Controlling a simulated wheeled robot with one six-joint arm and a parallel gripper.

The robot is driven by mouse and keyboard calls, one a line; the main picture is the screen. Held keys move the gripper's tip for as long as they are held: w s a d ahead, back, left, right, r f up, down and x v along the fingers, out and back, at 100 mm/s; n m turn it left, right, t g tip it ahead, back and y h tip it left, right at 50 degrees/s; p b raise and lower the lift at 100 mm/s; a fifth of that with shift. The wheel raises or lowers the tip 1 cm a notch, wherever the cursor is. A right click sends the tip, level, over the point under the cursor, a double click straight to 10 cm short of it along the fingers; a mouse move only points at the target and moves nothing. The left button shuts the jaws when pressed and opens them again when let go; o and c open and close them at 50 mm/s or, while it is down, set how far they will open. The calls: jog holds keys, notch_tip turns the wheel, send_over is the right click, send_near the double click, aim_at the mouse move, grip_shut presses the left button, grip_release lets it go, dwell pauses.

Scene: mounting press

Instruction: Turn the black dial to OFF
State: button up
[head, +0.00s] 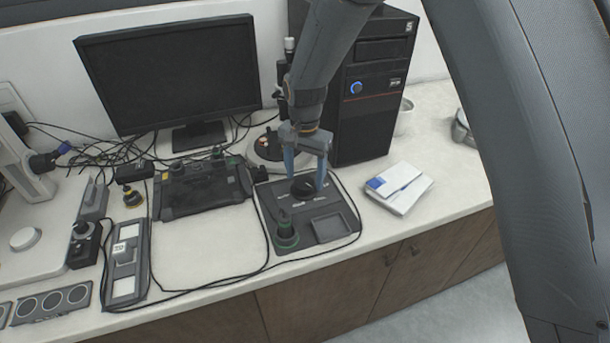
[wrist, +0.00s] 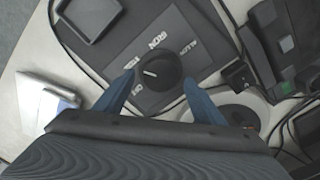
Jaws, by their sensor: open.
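The black dial (head: 302,187) sits on a dark control panel (head: 347,213) on the bench. In the wrist view the dial (wrist: 165,67) is round, with a short white mark pointing toward the left of the picture. Printed labels surround it; one reads like OFF (wrist: 137,88), at the dial's lower left, and another reads like IRON above it. My gripper (head: 307,181) is over the panel with its blue fingers apart, one on each side of the dial. In the wrist view my gripper (wrist: 159,79) straddles the dial; I cannot tell whether the fingers touch it.
A green-ringed knob (head: 286,237) and a shallow recess share the panel. A black computer tower (head: 372,100) stands behind, a monitor (head: 170,75) at back left. White booklets (head: 398,188) lie to the right. Cables run around the panel and along the bench edge.

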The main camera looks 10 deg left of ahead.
jog(key=shift+f, duration=0.7)
jog(key=c, duration=1.1)
jog(key=shift+o, duration=0.2)
jog(key=shift+n, duration=0.4)
jog(key=n+b, duration=0.1)
jog(key=n, duration=0.4)
jog(key=shift+w+a+n+b, duration=0.1)
jog(key=shift+n+b, duration=0.2)
jog(key=shift+b, duration=0.05)
jog(key=n+b, duration=0.1)
jog(key=n, duration=0.4)
jog(key=shift+a+r, duration=0.1)
jog(key=shift+n, duration=0.4)
